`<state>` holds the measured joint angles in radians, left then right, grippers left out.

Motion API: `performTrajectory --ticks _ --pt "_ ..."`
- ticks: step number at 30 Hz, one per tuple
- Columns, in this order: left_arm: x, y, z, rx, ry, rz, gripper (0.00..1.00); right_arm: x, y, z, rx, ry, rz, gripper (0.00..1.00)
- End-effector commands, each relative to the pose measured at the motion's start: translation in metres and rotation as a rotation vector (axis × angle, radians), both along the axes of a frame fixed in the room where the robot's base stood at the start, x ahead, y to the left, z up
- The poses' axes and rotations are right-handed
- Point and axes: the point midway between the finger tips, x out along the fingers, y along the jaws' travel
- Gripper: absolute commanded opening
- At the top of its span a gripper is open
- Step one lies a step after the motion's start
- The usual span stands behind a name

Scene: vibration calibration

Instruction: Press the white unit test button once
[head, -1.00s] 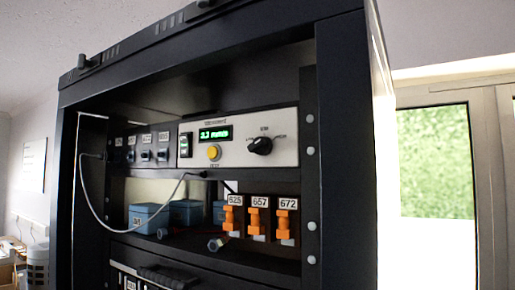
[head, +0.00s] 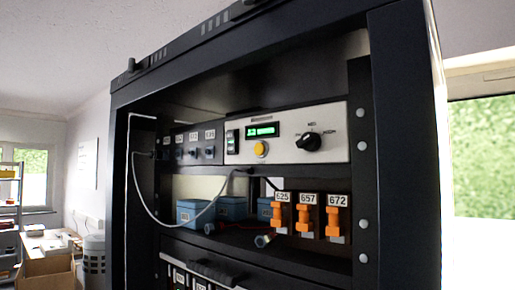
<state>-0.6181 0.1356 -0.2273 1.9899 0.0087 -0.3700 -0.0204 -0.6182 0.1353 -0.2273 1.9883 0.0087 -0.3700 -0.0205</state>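The white unit (head: 292,138) is mounted in the upper part of a dark rack cabinet. Its face carries a green lit display (head: 262,131), a round yellow button (head: 261,149) below the display, a black rotary knob (head: 309,141) to the right and a dark switch on the left. The yellow button is the only round push button I can make out on it. Nothing covers the button. Neither of my grippers is in the head view.
Below the unit, a shelf holds blue boxes (head: 232,208) and orange switches labelled 625 (head: 282,214), 657 (head: 308,215) and 672 (head: 337,216). A grey cable (head: 144,205) hangs at the left. The cabinet's right post (head: 409,150) stands beside the opening.

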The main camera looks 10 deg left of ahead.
Motion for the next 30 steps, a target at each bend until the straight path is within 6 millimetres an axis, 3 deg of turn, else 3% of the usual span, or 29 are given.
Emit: performTrajectory --ticks 3,30 --pt "0.0 0.0003 -0.0001 0.001 0.0 0.001 0.0 -0.0002 0.0 -0.0003 0.0 0.001 0.0 0.51" --pt "-0.0001 0.0004 -0.0003 0.001 0.001 0.001 0.0 0.0004 -0.0003 0.0012 0.0 -0.002 -0.001 0.51"
